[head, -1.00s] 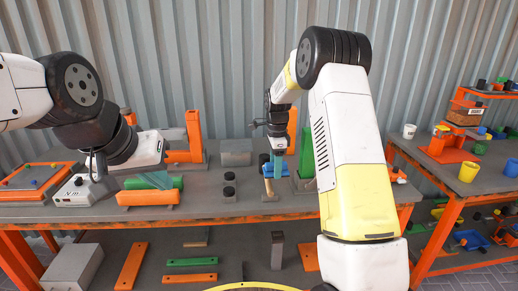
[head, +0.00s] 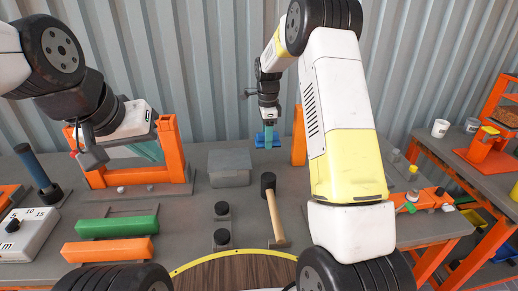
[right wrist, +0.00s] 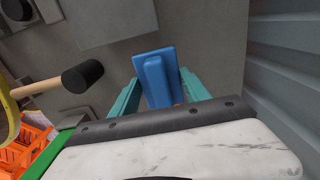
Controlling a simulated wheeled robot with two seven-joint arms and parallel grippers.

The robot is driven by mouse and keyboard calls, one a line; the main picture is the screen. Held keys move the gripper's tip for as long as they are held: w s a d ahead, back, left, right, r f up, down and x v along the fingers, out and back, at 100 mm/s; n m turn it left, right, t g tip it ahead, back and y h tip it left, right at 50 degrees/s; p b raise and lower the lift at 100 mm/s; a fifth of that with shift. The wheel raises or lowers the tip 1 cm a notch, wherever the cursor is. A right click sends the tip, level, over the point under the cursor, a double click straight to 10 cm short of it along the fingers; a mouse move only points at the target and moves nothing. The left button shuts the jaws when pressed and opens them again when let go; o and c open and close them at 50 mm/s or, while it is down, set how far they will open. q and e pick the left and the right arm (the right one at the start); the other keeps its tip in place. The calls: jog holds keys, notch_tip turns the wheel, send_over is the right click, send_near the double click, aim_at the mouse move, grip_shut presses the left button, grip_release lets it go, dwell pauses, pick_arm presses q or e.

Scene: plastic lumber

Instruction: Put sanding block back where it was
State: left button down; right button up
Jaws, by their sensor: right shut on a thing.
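The blue sanding block (head: 267,140) is in my right gripper (head: 267,130), held up in front of the corrugated wall at the back of the bench. In the right wrist view the block (right wrist: 157,78) sits between the two teal fingers (right wrist: 158,98), which are shut on it, with grey bench surface below. My left gripper (head: 148,150) is at the left by an orange frame, its teal fingers seen edge-on. Whether they are open or shut is unclear.
A mallet (head: 272,212) lies right of centre, near a grey box (head: 230,167). Green (head: 118,225) and orange (head: 108,249) bars lie at front left. Black-topped cylinders (head: 221,237) stand between. Bare grey bench lies between the grey box and the bars.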

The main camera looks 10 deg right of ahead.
aim_at(266, 165)
notch_tip(266, 165, down, 10)
jog(key=shift+r, duration=0.15)
dwell(0.3)
jog(key=o, duration=1.5)
jog(key=shift+c, duration=0.2)
